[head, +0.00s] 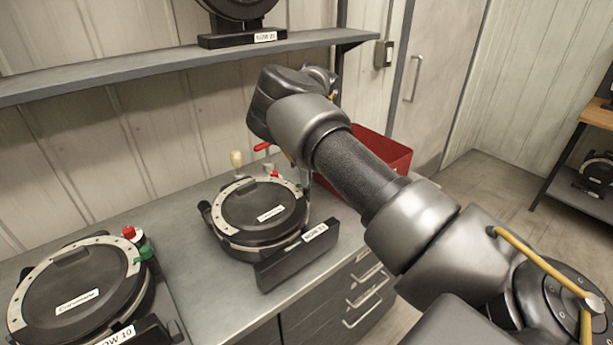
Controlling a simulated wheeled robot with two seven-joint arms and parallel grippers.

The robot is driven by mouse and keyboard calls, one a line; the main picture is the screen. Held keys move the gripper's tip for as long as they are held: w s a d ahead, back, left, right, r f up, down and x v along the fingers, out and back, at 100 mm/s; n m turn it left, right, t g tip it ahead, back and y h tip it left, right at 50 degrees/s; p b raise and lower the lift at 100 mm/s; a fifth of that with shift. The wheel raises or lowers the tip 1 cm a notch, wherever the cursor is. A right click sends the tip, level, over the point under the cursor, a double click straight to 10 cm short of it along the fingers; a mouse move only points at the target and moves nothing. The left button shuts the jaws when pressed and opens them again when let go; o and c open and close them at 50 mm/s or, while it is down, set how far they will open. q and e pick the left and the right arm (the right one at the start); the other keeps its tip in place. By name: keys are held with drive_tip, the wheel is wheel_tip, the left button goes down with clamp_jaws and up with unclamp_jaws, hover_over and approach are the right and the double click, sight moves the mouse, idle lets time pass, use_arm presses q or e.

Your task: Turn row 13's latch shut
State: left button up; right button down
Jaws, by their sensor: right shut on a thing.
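The row 13 seed meter (262,212) is a round black unit with a pale dotted rim, on the grey bench at centre. Its front plate (284,262) carries a small row label. At its back right edge are a small red part (274,174) and a green part by the latch (300,187). My right arm comes in from the right, and my right gripper (306,180) points down at this edge. It is shut on the latch, but the arm hides most of the fingers and the contact. I cannot tell the latch's exact angle. My left gripper is out of view.
The row 10 meter (76,295), with red and green knobs, stands at lower left. A cream knob (236,158) and a red handle (263,146) show behind row 13. A red bin (385,150) stands behind my arm. A shelf (180,66) hangs above the bench.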

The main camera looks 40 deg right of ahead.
drive_tip(key=n, duration=0.2)
drive_tip(key=shift+r+n, duration=0.1)
drive_tip(key=shift+n, duration=0.3)
drive_tip(key=shift+n+p, duration=1.2)
drive_tip(key=shift+n, duration=0.6)
drive_tip(key=c, duration=1.3)
unclamp_jaws()
drive_tip(key=shift+o, duration=0.2)
wheel_tip(320, 180, up, 11)
drive_tip(key=b, duration=0.1)
drive_tip(key=shift+f, duration=0.2)
